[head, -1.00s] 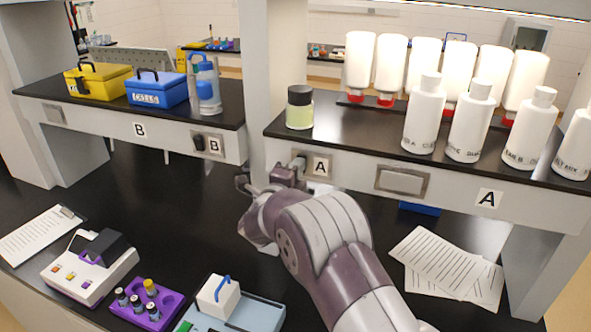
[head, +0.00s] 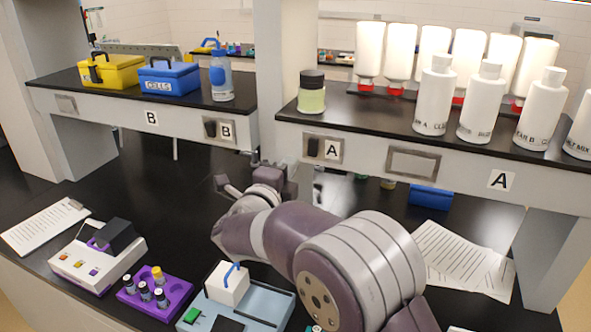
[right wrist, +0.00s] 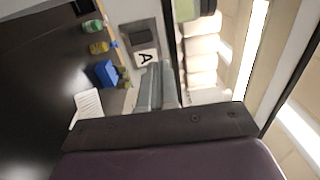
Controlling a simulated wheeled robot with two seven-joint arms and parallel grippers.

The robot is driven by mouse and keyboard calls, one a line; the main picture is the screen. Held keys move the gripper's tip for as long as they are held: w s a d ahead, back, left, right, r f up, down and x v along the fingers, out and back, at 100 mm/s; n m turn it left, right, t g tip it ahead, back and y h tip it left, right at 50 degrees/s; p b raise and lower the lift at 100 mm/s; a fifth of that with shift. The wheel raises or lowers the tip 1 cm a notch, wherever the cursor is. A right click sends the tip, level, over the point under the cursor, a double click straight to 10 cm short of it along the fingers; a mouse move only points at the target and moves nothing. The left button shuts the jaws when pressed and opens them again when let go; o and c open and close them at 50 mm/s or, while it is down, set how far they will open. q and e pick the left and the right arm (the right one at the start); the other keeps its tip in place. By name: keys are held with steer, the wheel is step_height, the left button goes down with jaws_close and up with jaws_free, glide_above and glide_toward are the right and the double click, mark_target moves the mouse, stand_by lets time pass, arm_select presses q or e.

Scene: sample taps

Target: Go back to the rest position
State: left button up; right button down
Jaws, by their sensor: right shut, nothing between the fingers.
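My right gripper (head: 268,172) is shut and empty. In the head view it is in front of the shelf front, below and left of the black tap on its metal plate (head: 336,150) beside label A, and apart from it. My right arm reaches up from the bottom right, over the dark bench. My left gripper is not in view.
White bottles (head: 434,100) and a jar of yellow-green liquid (head: 311,92) stand on the right shelf. A purple vial rack (head: 178,297), a pale blue device (head: 262,308) and a white instrument (head: 98,262) are on the bench. A blue box (head: 432,196) is under the shelf.

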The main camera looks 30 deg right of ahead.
steer(key=s+a+f+n+y, duration=0.2)
steer(key=a+f+n+y, duration=1.2)
steer(key=n, duration=0.4)
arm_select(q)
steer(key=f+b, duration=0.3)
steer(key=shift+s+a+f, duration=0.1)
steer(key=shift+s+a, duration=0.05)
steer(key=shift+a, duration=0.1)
arm_select(e)
steer(key=s+d+f+n+g, duration=0.1)
steer(key=s+f+n+g, duration=0.4)
steer(key=s, duration=0.5)
steer(key=s+d+f+n+g, duration=0.1)
steer(key=s+f+n+g, duration=0.4)
steer(key=s, duration=0.6)
step_height(320, 180, down, 3)
steer(key=shift+s+d+r+g, duration=0.15)
steer(key=shift+s+d+g, duration=0.1)
steer(key=shift+g, duration=0.15)
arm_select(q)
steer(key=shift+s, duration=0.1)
